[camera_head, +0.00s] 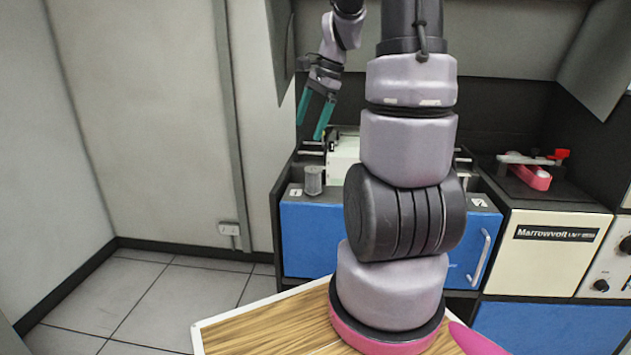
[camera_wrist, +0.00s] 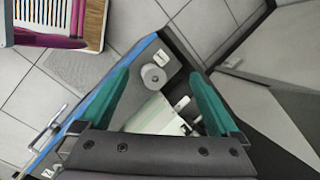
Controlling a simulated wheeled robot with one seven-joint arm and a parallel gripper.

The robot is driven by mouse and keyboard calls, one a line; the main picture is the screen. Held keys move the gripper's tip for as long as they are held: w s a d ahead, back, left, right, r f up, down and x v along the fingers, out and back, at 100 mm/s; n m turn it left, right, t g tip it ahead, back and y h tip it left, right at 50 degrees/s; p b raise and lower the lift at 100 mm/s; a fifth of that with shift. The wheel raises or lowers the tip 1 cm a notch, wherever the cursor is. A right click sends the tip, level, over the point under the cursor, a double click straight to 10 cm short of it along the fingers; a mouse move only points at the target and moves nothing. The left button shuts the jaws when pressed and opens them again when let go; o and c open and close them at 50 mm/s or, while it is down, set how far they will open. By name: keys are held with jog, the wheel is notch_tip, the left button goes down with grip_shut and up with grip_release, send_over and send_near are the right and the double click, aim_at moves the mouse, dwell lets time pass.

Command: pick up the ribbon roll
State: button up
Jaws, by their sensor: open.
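The ribbon roll appears to be a small grey cylinder (camera_head: 314,180) standing upright on the left front of the blue-fronted machine's top. My gripper (camera_head: 309,130) has two teal fingers, spread apart and empty, pointing down above the roll with a gap between. The fingers also show in the wrist view (camera_wrist: 160,75).
A white block-like unit (camera_head: 343,152) stands just behind and right of the roll. The blue machine front (camera_head: 318,238) has a handle at right. A pink-and-white device (camera_head: 533,172) sits farther right. Part of the machine top is hidden behind my arm.

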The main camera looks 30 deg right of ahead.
aim_at(310, 179)
jog(key=w+d+f+m, duration=0.1)
jog(key=f, duration=0.3)
jog(key=w+d+f+m+y, duration=0.1)
jog(key=f, duration=0.3)
jog(key=w+d+f+m+g, duration=0.1)
jog(key=f+m, duration=0.1)
jog(key=f, duration=0.3)
jog(key=shift+w+d, duration=0.1)
jog(key=shift+d, duration=0.05)
jog(key=shift+x, duration=2.7)
grip_shut()
